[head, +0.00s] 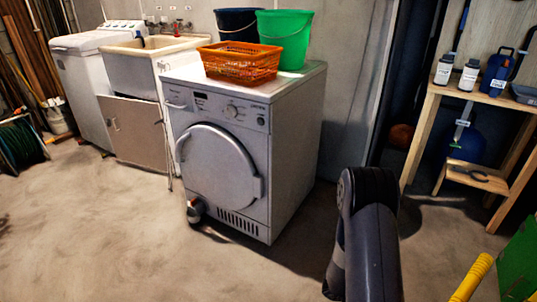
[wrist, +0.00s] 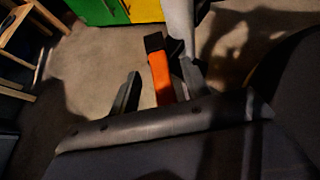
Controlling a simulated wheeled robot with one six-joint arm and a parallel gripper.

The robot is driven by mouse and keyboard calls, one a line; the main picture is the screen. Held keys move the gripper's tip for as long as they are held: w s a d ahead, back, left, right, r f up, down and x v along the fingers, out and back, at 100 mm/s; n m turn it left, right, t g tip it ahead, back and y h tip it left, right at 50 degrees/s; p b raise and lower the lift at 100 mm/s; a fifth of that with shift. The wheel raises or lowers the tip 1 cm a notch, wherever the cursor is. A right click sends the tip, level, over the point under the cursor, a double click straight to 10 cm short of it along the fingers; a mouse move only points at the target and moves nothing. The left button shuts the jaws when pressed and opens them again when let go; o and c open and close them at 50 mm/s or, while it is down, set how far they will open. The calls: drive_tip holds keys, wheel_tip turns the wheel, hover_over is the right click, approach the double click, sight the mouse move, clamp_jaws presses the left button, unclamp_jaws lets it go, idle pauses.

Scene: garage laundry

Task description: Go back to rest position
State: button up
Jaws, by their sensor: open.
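My gripper (wrist: 160,70) shows in the wrist view with its two dark fingers spread apart. An orange bar with a black end (wrist: 161,78) appears between the fingers in that view. I cannot tell whether it is part of the robot or a separate thing, and neither finger is clearly closed on it. My dark arm stands at the lower middle right of the head view, in front of the floor. The gripper itself is not visible in the head view.
A white dryer (head: 225,165) carries an orange basket (head: 240,64) and a green bucket (head: 284,40). A wooden shelf (head: 431,92) stands at right. A yellow bar (head: 470,278) and green panel (head: 520,260) are at lower right. The floor at left is mostly clear.

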drive_tip(key=shift+x, duration=1.1)
drive_tip(key=r+p, duration=0.4)
drive_tip(key=shift+a+r, duration=0.2)
drive_tip(key=shift+a, duration=0.05)
drive_tip(key=shift+w+r+p, duration=0.1)
drive_tip(key=shift+r+p, duration=0.2)
drive_tip(key=shift+p, duration=0.5)
drive_tip(key=shift+r+p, duration=0.55)
drive_tip(key=shift+r, duration=0.1)
